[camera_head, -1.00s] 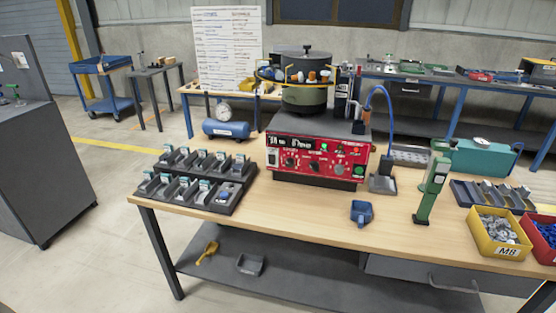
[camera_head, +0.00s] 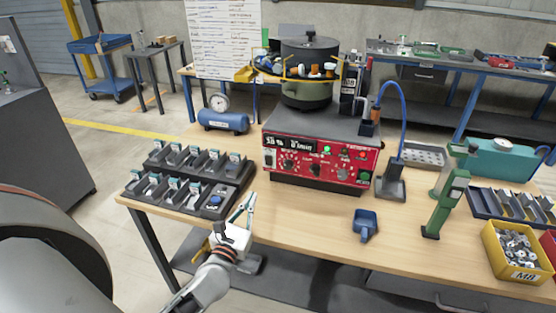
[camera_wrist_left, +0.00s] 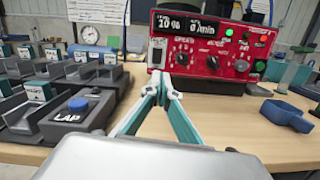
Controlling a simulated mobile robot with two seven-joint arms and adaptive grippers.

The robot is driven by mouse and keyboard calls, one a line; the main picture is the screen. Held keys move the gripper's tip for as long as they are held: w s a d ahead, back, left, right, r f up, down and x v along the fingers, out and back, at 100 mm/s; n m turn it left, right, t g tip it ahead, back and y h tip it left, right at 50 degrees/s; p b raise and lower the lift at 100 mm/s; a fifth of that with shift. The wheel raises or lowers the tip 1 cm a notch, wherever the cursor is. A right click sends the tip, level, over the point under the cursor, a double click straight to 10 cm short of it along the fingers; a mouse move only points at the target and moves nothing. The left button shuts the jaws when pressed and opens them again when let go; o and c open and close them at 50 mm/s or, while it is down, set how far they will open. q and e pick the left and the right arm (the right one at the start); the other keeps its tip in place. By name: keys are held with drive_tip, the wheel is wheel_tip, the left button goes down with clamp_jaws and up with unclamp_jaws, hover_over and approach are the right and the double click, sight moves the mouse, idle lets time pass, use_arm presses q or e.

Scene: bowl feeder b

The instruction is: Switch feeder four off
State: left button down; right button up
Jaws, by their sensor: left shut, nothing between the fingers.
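The feeder's red control panel (camera_head: 317,160) stands mid-table under the dark bowl (camera_head: 306,85). It carries a display, several black knobs, a green lamp and a switch at its left end. The panel also shows in the left wrist view (camera_wrist_left: 212,45), with its display lit. I cannot make out a feeder number on it. My left gripper (camera_head: 249,203) is at the table's front edge, in front of the panel and apart from it. In the left wrist view its teal fingers (camera_wrist_left: 169,88) are shut with nothing between them. My right gripper is out of view.
A black rack of labelled trays (camera_head: 190,177) with a blue button lies left of the feeder. A blue scoop (camera_head: 365,225), a green stand (camera_head: 446,203) and a yellow bin (camera_head: 516,251) of metal parts are at right. Bare wood lies before the panel.

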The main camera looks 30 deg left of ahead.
use_arm(q)
drive_tip(key=shift+w+a+r+n, duration=0.25)
drive_tip(key=shift+w+a+n, duration=0.15)
drive_tip(key=shift+n, duration=0.4)
approach(268, 159)
drive_tip(key=x, duration=0.6)
drive_tip(key=shift+w+a+r+p, duration=0.1)
drive_tip(key=shift+w+p, duration=0.3)
